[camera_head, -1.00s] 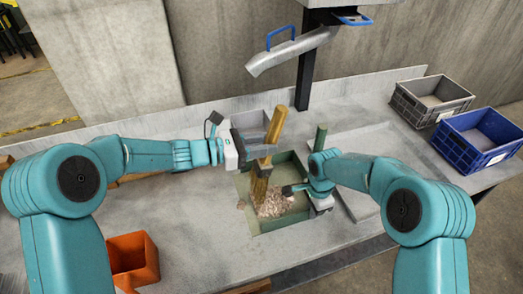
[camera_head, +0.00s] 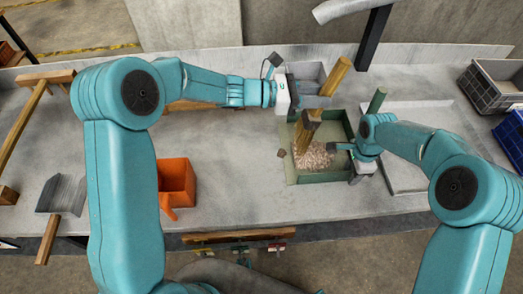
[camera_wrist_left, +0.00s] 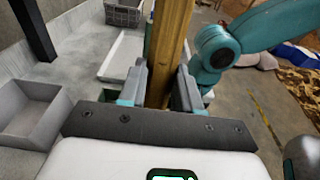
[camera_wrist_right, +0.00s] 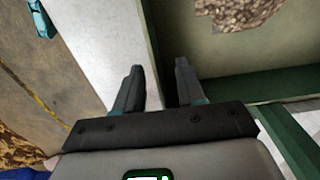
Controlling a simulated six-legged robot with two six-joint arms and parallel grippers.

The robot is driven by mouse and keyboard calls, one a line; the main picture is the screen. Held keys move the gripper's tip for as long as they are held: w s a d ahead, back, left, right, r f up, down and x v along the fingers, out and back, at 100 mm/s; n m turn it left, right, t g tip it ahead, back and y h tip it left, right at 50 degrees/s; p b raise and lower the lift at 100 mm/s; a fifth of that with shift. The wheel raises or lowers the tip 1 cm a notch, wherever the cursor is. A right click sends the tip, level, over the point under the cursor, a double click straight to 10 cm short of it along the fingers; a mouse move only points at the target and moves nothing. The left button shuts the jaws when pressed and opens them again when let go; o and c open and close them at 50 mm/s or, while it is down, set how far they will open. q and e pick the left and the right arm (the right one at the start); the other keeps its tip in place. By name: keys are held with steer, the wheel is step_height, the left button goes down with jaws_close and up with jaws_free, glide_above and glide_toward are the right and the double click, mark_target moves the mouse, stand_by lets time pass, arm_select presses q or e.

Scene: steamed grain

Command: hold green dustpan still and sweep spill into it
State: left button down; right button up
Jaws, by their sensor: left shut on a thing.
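The green dustpan (camera_head: 305,178) lies on the grey bench, its green handle (camera_head: 377,99) at the back right. A pale grain heap (camera_head: 318,156) lies within its outline; the grain also shows in the right wrist view (camera_wrist_right: 240,12). My left gripper (camera_head: 312,100) is shut on the wooden handle (camera_wrist_left: 168,50) of a brush (camera_head: 305,135), held tilted over the grain. The brush's lower end meets the heap. My right gripper (camera_wrist_right: 157,78) is at the pan's right side, fingers apart, with the pan's green wall (camera_wrist_right: 150,35) running towards the gap between them. Contact is unclear.
An orange container (camera_head: 177,178) stands left of the pan. A metal scoop (camera_head: 62,195) and a wooden frame are farther left. A grey box (camera_head: 308,73) stands behind my left gripper. A shallow tray (camera_head: 405,190) and grey crate (camera_head: 495,85) are right. Bench between orange container and pan is clear.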

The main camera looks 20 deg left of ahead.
step_height(320, 180, up, 12)
stand_by(0.6)
